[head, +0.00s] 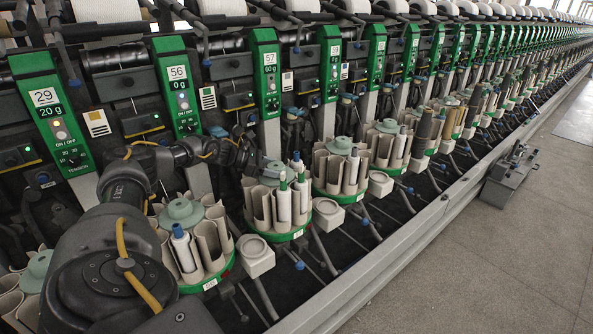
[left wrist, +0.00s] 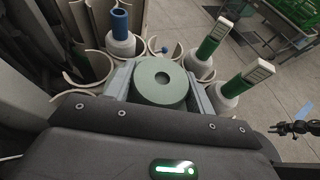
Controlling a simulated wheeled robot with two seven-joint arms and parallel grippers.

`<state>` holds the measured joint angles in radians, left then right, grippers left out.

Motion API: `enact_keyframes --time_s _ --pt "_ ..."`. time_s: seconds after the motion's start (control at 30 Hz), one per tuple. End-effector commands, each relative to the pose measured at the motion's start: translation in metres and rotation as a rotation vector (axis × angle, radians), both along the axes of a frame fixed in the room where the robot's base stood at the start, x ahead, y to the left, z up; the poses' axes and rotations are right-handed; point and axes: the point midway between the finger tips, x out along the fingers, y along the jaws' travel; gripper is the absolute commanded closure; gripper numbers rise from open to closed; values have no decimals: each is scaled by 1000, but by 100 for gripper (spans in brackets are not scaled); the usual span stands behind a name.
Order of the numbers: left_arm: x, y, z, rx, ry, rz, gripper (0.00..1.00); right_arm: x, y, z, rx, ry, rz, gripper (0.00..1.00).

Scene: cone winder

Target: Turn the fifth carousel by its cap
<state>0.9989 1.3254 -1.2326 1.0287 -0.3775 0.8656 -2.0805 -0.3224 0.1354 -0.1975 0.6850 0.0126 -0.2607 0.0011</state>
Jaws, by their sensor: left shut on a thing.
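The carousel (head: 280,236) under my left gripper has a green base ring, cream upright pots and a grey-green round cap (head: 273,170). The cap, with a dark centre hole, also shows in the left wrist view (left wrist: 150,88). My left gripper (head: 254,158) reaches in from the left. Its two fingers stand on either side of the cap and are shut on it. Bobbins with a blue top (left wrist: 120,25) and green tops (left wrist: 213,38) stand in pots around the cap. The cap's underside is hidden. My right gripper is not seen.
A similar carousel (head: 193,246) stands to the left and another (head: 340,166) to the right, close by. Green numbered panels (head: 265,72) line the machine behind. A grey rail (head: 410,245) runs along the front, with open floor (head: 500,270) beyond it.

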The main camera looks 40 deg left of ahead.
Motion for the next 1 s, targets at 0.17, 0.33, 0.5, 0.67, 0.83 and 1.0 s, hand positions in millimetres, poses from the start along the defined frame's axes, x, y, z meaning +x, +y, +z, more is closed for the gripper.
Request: enact_keyframes --time_s 0.17,0.33,0.5,0.67,0.83,1.0 --pt "-9 9 1 2 -2 -7 87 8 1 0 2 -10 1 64" --pt "-10 10 1 2 -3 -8 87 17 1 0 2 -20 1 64" --pt "-10 10 1 3 -2 -8 87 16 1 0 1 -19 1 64" --pt "-9 10 1 2 -2 -9 30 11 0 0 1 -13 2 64" --pt "-8 9 0 2 -1 -11 24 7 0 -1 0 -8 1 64" --pt "-9 9 1 2 -2 -10 24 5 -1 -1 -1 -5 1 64"
